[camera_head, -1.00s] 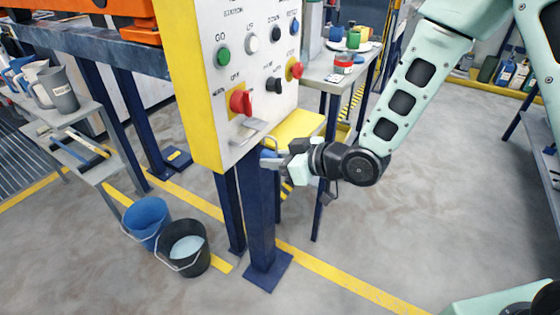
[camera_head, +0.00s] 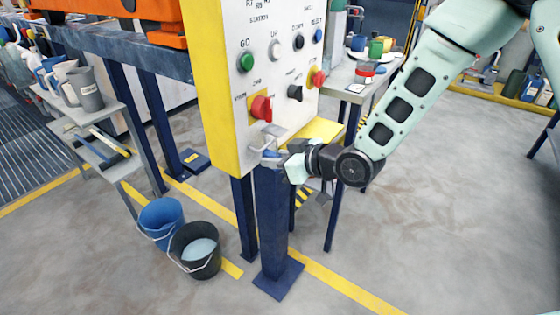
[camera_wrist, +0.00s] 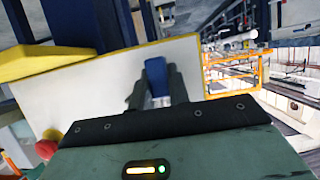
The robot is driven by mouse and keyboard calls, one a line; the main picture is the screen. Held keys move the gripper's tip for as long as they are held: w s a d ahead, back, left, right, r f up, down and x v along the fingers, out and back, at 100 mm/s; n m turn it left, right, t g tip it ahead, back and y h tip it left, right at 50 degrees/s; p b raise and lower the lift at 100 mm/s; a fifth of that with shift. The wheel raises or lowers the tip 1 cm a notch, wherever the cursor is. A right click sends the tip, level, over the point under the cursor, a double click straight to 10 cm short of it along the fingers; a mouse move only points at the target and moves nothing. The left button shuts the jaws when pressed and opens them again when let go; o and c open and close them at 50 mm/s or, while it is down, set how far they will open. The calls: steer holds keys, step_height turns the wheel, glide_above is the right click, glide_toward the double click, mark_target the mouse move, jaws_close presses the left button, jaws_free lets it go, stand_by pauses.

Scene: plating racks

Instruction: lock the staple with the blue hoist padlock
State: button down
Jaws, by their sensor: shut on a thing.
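The blue padlock (camera_head: 271,154) is between the fingers of my gripper (camera_head: 277,160), just below the lower front of the control panel. In the wrist view the blue padlock (camera_wrist: 157,77) sits between two dark fingers, with the pale panel face behind it. My gripper also shows there (camera_wrist: 158,88), shut on the padlock. The metal staple (camera_head: 265,140) is on the panel below the red knob (camera_head: 261,107). The padlock is close to the staple, slightly below it. I cannot tell whether they touch, or how the shackle lies.
The yellow-edged control panel (camera_head: 222,50) carries several buttons and knobs and stands on a dark blue post (camera_head: 272,220). A blue bucket (camera_head: 160,218) and a black bucket (camera_head: 194,262) stand on the floor left.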

mark_target(279, 156)
steer(key=shift+w+a, duration=0.5)
steer(key=shift+a, duration=0.2)
steer(key=shift+d+f+b, duration=0.1)
steer(key=shift+f+b, duration=1.1)
steer(key=shift+f, duration=0.1)
steer(key=shift+w+d+p, duration=0.25)
steer(key=shift+w+d, duration=0.35)
steer(key=shift+w, duration=0.15)
steer(key=shift+w+d+p, duration=0.2)
steer(key=shift+w+d, duration=0.35)
steer(key=shift+w, duration=0.2)
steer(key=shift+w, duration=0.1)
steer(key=shift+r+p, duration=0.9)
steer(key=shift+r, duration=0.4)
steer(key=shift+f+b, duration=0.35)
steer(key=c, duration=1.3)
jaws_free()
steer(key=shift+o, duration=0.2)
